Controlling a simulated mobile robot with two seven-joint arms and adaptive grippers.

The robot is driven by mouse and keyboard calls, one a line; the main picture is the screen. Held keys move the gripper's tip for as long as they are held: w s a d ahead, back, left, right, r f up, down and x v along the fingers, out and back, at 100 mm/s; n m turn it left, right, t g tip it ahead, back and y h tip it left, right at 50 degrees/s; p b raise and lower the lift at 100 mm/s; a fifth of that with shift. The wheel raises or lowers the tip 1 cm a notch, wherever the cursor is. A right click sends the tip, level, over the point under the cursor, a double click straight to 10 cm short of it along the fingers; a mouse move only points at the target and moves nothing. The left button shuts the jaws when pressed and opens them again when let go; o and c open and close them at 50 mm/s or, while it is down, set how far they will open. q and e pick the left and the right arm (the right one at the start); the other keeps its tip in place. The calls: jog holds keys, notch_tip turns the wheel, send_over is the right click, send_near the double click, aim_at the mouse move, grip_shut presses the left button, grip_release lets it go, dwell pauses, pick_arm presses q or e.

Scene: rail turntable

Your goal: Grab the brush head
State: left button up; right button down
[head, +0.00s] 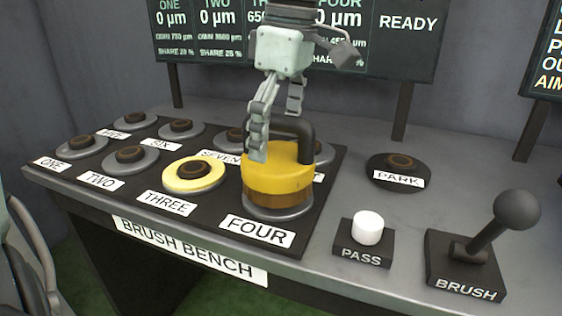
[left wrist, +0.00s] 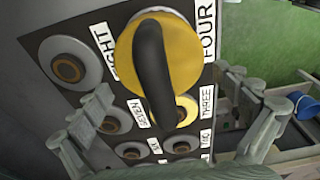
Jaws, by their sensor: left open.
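The yellow brush head (head: 277,182) has a brown lower band and a dark arched handle (head: 306,135). It sits upright on the grey disc at the spot labelled FOUR. My left gripper (head: 277,132) is over it from above, open and empty. One finger hangs in front of the handle's near side and the other is farther back. In the left wrist view the brush head (left wrist: 187,50) and its handle lie between the open fingers. I cannot tell whether a finger touches the handle. My right gripper is not in view.
The bench (head: 350,205) holds several labelled stations; THREE (head: 194,175) has a yellow ring. To the right are the PARK disc (head: 398,164), the white PASS button (head: 367,228) and the BRUSH lever (head: 490,235). A display board (head: 405,45) stands behind.

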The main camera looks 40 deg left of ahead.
aim_at(278, 155)
pick_arm(q)
notch_tip(278, 155, down, 4)
jog(key=shift+f, duration=0.1)
jog(key=shift+d, duration=0.1)
jog(key=shift+c, duration=0.6)
jog(key=c, duration=1.2)
jog(key=shift+w, duration=0.1)
jog(key=shift+c, duration=1.1)
jog(key=shift+r, duration=0.2)
